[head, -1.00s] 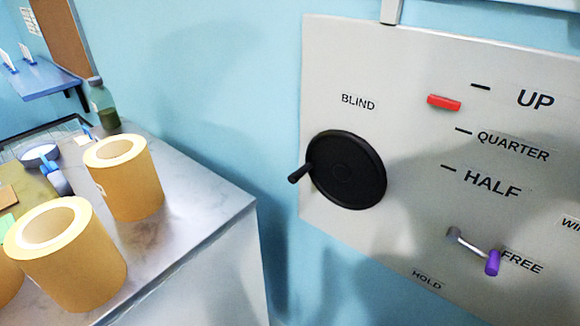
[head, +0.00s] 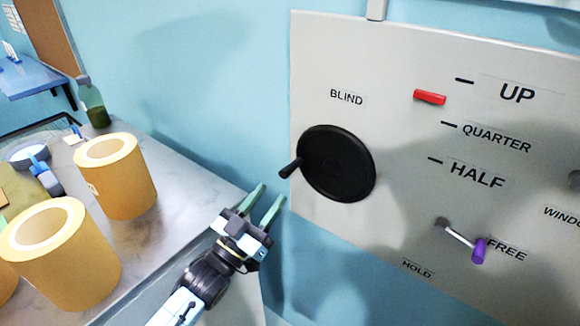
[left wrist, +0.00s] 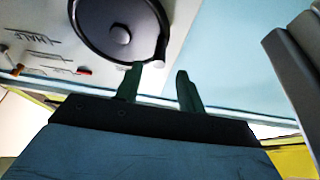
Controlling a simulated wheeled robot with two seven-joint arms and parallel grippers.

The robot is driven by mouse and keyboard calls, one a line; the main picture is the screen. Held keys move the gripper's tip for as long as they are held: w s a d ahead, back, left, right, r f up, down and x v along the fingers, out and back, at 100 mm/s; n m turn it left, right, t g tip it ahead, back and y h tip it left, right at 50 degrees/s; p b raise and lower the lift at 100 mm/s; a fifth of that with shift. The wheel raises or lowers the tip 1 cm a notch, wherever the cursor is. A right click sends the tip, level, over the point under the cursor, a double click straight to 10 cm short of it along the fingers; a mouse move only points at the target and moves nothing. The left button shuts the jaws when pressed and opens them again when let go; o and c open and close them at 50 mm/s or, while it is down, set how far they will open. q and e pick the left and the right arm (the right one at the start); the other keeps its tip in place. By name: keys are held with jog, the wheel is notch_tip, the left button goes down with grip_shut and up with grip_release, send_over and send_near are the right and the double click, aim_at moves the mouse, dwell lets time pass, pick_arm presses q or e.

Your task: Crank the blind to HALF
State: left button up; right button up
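The black crank wheel (head: 338,165) sits on the grey wall panel under the word BLIND. Its dark handle knob (head: 290,168) sticks out at the wheel's left. The red pointer (head: 430,97) stands near the UP mark, above QUARTER and HALF (head: 476,174). A lever with a purple grip (head: 479,250) is beside FREE, with HOLD to its lower left. My left gripper (head: 262,200) is open and empty, below and left of the knob, apart from it. In the left wrist view the wheel (left wrist: 118,28) and knob (left wrist: 160,50) are just beyond the open fingers (left wrist: 160,85). My right gripper is out of view.
A blue shelf (head: 38,78) is on the far wall. The wall between counter and panel is clear.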

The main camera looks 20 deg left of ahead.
aim_at(290, 165)
pick_arm(q)
jog(key=x, duration=0.8)
jog(key=shift+w+d+r+p, duration=0.1)
jog(key=shift+w+d+p, duration=0.1)
jog(key=shift+w+p, duration=0.15)
grip_shut()
